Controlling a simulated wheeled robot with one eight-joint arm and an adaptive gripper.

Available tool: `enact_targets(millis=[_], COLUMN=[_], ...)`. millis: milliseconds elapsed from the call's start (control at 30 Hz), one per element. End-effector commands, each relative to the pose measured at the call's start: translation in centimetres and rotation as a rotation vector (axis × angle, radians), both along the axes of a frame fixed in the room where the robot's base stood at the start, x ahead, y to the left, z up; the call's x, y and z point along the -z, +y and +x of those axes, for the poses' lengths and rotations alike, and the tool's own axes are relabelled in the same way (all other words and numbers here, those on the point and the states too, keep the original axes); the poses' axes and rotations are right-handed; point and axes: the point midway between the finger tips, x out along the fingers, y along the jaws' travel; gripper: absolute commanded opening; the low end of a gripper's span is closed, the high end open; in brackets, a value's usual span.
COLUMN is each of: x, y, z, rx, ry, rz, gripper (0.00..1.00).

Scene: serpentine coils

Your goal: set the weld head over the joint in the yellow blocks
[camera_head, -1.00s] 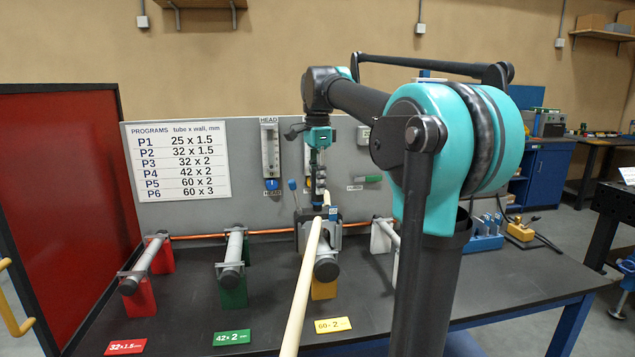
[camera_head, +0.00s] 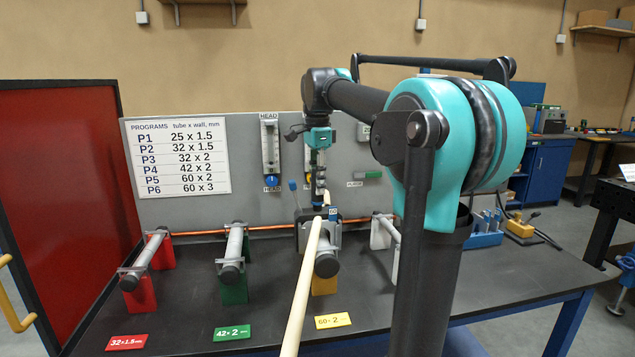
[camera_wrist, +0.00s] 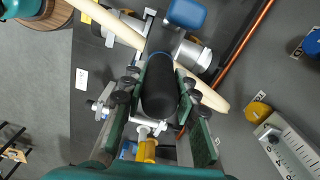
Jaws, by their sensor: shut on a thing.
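My gripper (camera_head: 318,188) is above the yellow blocks and points down. In the wrist view its green-padded fingers (camera_wrist: 162,90) are closed on the black handle (camera_wrist: 159,88) of the weld head. The weld head (camera_head: 303,214) is dark with a blue "60" tag, and sits at the tube line behind the front yellow block (camera_head: 324,284). A grey tube (camera_head: 327,266) with a dark end cap lies on the yellow blocks. The joint is hidden behind the head and the cream hose (camera_head: 304,288). I cannot tell whether the head touches the tube.
Red blocks (camera_head: 140,296) and green blocks (camera_head: 234,288) with tubes stand to the left, pale blocks (camera_head: 381,236) to the right. A copper pipe (camera_head: 268,231) runs behind them. A panel (camera_head: 245,205) with a program chart (camera_head: 176,158) stands at the back. The hose crosses the front.

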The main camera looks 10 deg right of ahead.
Motion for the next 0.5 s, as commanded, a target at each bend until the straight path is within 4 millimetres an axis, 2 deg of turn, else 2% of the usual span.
enact_targets(millis=[500], x=[0.55], y=[0.0], z=[0.0], rx=[0.0], ry=[0.0], rz=[0.0], gripper=[0.0])
